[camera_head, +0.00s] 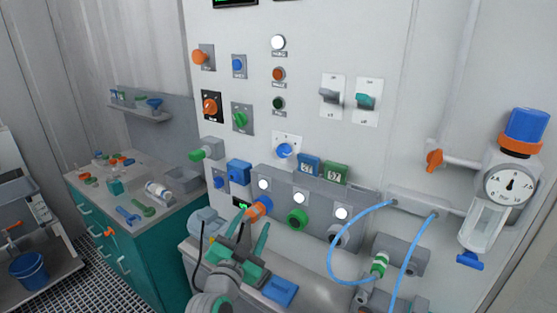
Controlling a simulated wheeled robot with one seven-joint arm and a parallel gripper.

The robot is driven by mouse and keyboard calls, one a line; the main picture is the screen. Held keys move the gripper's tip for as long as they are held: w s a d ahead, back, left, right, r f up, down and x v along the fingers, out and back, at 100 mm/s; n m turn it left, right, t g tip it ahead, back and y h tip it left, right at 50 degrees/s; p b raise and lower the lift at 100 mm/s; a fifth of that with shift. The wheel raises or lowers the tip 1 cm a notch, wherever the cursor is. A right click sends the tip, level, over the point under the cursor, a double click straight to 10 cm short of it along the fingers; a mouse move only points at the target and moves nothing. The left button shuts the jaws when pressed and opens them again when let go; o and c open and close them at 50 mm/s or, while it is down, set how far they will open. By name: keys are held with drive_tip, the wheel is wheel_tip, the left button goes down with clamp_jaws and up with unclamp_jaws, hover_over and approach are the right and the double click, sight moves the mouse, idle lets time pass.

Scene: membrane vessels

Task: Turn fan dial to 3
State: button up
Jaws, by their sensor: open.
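A blue round dial (284,150) sits on a white plate with small marks around it, on the upright panel; this may be the fan dial, but its label is too small to read. Its setting cannot be made out. My gripper (248,236) is low in front of the panel, below and left of that dial and apart from it. Its fingers are spread with nothing seen between them. An orange-and-blue knob (259,208) shows just beyond the fingertips; I cannot tell if they touch it.
Orange (210,106) and green (241,119) knobs and two switches (331,95) share the panel. A grey ledge (320,190) with fittings juts out below the dial. Blue hoses (335,255) loop at right. A cluttered bench (130,180) stands left.

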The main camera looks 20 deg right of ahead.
sight(283, 153)
drive_tip(key=w+d+r+m+g+h, duration=0.1)
drive_tip(key=d+r+m, duration=0.1)
drive_tip(key=r+m, duration=0.35)
drive_tip(key=d+r+m+g+h, duration=0.2)
drive_tip(key=r, duration=0.7)
drive_tip(key=x, duration=0.6)
drive_tip(key=w+a+x, duration=0.1)
drive_tip(key=x, duration=0.2)
drive_tip(key=shift+w+d, duration=0.2)
drive_tip(key=shift+w+r+n, duration=0.1)
drive_tip(key=shift+w+n, duration=0.05)
drive_tip(key=shift+n, duration=0.1)
drive_tip(key=shift+w+d, duration=0.15)
drive_tip(key=shift+d, duration=0.7)
drive_tip(key=shift+a, duration=0.1)
drive_tip(key=shift+a, duration=0.25)
drive_tip(key=c, duration=1.1)
